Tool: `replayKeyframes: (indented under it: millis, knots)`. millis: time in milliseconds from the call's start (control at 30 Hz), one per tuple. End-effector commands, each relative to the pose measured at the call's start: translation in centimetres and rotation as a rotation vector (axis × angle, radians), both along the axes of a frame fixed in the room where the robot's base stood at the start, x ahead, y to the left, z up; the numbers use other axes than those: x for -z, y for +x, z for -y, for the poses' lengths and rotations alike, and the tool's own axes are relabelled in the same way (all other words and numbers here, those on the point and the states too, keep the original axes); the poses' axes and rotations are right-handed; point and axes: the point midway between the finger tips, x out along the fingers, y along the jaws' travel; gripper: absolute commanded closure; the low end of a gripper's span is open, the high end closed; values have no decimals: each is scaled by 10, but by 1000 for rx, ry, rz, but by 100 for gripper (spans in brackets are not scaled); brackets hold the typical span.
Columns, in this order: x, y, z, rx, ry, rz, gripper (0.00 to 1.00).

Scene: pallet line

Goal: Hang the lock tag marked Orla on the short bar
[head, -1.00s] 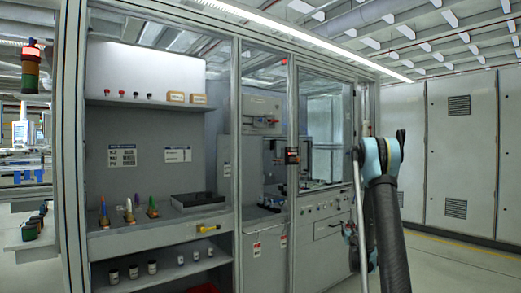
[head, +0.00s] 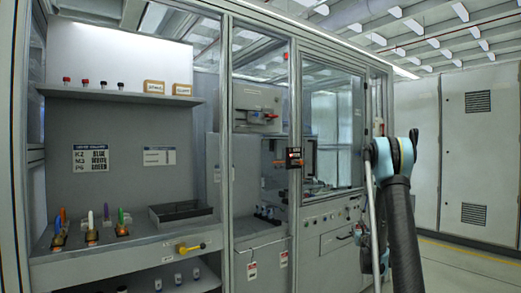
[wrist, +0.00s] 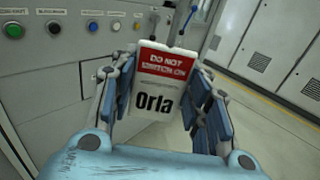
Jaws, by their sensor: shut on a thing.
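The lock tag marked Orla (wrist: 152,100) is white with a red "DO NOT SWITCH ON" band. It hangs upright between the fingers of my gripper (wrist: 160,88), which is shut on it, in the wrist view. In the head view my gripper is small and partly hidden beside my arm, at the right of the cabinet front. A thin bar (head: 268,245) on the cabinet front, left of my arm, carries two red-and-white tags, one at the left (head: 252,270) and one at the right (head: 283,259). Their writing is too small to read. My gripper is apart from that bar.
Coloured buttons, including a green one (wrist: 14,30) and a blue one (wrist: 61,27), line the panel near my gripper. A yellow handle (head: 190,248) sticks out at the counter's front. A black tray (head: 180,212) lies on the counter. Floor (head: 475,270) is clear at the right.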

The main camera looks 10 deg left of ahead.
Motion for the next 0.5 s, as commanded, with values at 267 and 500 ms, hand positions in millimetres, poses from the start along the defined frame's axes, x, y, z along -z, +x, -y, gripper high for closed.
replayKeyframes:
  millis: [267,500]
  knots:
    - [-1,0,-23,-23,0,0,85]
    - [-31,5,-68,-90,1,1,85]
